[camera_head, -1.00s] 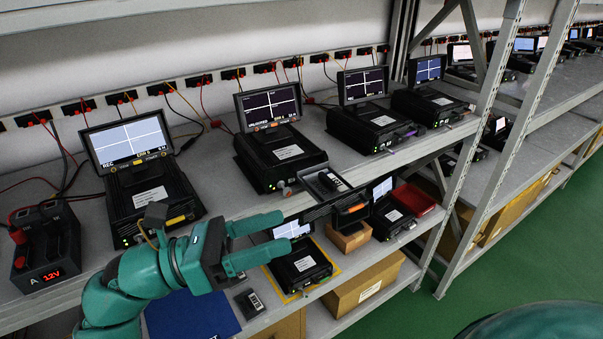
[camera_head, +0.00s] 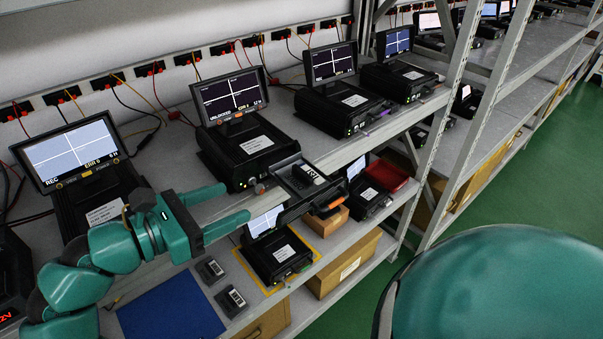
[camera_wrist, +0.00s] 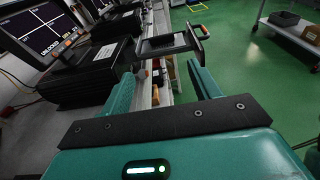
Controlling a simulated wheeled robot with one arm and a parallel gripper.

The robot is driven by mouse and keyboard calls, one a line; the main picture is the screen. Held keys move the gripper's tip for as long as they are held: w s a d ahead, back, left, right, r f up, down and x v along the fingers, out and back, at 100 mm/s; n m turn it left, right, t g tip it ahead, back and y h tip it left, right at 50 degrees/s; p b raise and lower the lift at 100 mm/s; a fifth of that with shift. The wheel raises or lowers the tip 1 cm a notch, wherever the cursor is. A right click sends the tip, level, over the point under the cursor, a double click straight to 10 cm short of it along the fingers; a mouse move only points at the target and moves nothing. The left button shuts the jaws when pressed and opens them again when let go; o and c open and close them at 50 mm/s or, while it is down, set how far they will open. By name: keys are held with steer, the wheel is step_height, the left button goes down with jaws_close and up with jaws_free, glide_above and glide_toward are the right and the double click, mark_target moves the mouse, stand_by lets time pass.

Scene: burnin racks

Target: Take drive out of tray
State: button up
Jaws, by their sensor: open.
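The tray (camera_head: 284,213) sticks out of the front of a black recorder (camera_head: 245,150) on the upper shelf, with an orange-marked handle at its outer end. A dark drive (camera_head: 303,177) with a small white label lies in the tray. My gripper (camera_head: 235,204) is open and empty, left of the tray and in front of the recorder, with its fingers pointing toward the tray. In the wrist view the tray (camera_wrist: 163,44) is ahead, beyond and between the fingertips (camera_wrist: 161,80). The drive cannot be made out clearly there.
Other recorders with screens stand left (camera_head: 75,160) and right (camera_head: 343,98). On the lower shelf are two loose drives (camera_head: 231,302), a blue mat (camera_head: 172,308), a recorder in a yellow outline (camera_head: 277,255) and cardboard boxes (camera_head: 345,265). A rack post (camera_head: 455,120) rises at the right.

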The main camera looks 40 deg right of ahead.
steer(key=p, duration=0.3)
glide_toward(300, 173)
steer(key=d, duration=0.3)
steer(key=d+p, duration=0.3)
steer(key=d, duration=0.1)
steer(key=shift+w+d+f, duration=0.15)
steer(key=shift+w+f, duration=0.05)
steer(key=shift+f, duration=0.15)
steer(key=shift+w+d+f, duration=0.1)
steer(key=shift+d+f, duration=0.15)
steer(key=shift+d, duration=0.2)
steer(key=c, duration=0.8)
